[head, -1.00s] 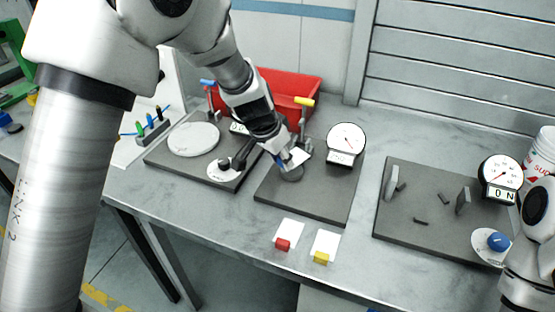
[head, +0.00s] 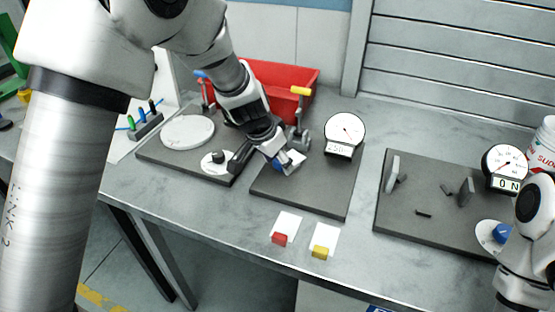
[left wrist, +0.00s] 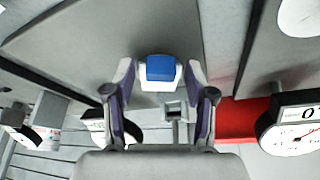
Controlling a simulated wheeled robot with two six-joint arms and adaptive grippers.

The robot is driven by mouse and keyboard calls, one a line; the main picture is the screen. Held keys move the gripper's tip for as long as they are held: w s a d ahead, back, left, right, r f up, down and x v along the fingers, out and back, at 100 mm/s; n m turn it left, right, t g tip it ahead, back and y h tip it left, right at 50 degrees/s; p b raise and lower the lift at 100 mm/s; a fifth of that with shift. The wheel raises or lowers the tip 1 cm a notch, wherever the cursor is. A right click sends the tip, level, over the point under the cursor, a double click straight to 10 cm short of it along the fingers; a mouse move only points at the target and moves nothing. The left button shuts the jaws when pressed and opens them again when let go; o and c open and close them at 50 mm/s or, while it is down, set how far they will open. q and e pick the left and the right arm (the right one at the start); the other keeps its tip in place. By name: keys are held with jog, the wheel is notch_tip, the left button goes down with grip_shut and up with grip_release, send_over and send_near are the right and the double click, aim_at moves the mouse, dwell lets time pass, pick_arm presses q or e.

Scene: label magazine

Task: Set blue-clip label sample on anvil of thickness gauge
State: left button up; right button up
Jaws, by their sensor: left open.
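The blue-clip label sample is a white label (head: 296,157) with a blue clip, above the middle dark base plate (head: 315,200) of the thickness gauge (head: 344,132). In the left wrist view the blue clip (left wrist: 160,68) lies between the fingertips of my left gripper (left wrist: 160,80), with gaps on both sides. A white label edge shows around it. My left gripper (head: 284,165) is open, low over the plate, left of the dial. The gripper hides the anvil, so I cannot tell how the sample rests on it. My right gripper's jaws are not visible; only my right arm shows.
Red-clip (head: 280,238) and yellow-clip (head: 320,252) samples lie near the front edge. A plate with a white disc (head: 188,131) stands left, another with a dial (head: 505,160) right. A red bin (head: 290,75) stands behind; a yellow-topped lever (head: 300,90) is close by.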

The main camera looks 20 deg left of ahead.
pick_arm(q)
jog(key=shift+r, duration=0.55)
jog(key=p+v, duration=0.1)
jog(key=v, duration=1)
jog(key=shift+s+r, duration=0.1)
jog(key=shift+s, duration=0.05)
